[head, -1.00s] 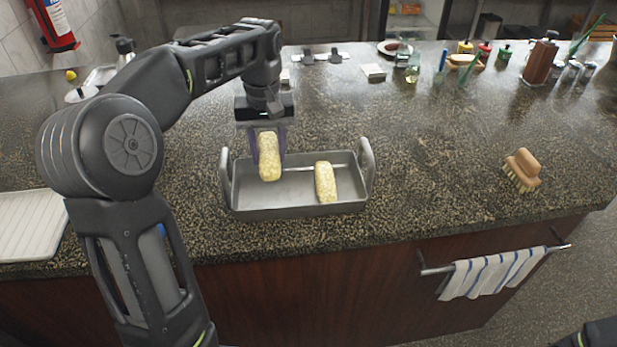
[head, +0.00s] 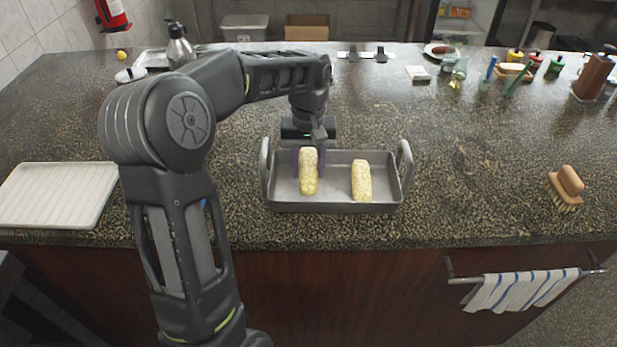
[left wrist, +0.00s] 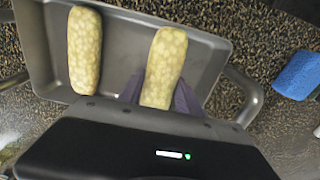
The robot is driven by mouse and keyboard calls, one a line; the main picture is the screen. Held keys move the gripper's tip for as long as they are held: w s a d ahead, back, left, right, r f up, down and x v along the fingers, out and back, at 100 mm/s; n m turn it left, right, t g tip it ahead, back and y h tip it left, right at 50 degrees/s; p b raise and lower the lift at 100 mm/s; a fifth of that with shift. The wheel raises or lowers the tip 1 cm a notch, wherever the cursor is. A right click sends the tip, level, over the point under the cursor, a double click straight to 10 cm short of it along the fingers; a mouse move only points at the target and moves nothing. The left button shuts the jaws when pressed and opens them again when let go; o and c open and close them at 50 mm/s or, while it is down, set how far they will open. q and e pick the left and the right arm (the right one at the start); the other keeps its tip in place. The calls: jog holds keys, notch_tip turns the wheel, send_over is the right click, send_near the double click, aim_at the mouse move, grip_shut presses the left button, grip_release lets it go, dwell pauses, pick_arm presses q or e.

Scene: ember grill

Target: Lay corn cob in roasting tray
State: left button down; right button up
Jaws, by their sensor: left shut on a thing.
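The grey metal roasting tray (head: 335,207) with two upright handles stands on the counter. One corn cob (head: 361,180) lies in its right half; it also shows in the left wrist view (left wrist: 84,50). My left gripper (head: 308,165) is shut on another corn cob (head: 308,180), over the left half of the tray. In the left wrist view this held cob (left wrist: 163,70) sits between the purple fingers, inside the tray's outline. Whether its underside touches the tray floor I cannot tell. My right gripper is not in view.
A white ribbed tray (head: 55,195) lies at the left. A wooden brush (head: 566,187) lies at the right, and a striped towel (head: 520,290) hangs on the front rail. A blue sponge (left wrist: 297,75) lies beside the tray. Bottles and jars stand at the back right.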

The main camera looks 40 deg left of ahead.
aim_at(308, 164)
pick_arm(q)
jog(key=shift+f+p, duration=0.3)
jog(key=shift+f, duration=1.6)
jog(key=c, duration=0.8)
grip_release()
jog(key=shift+c, duration=0.2)
jog(key=shift+r, duration=0.15)
notch_tip(308, 164, up, 12)
jog(key=shift+f, duration=0.1)
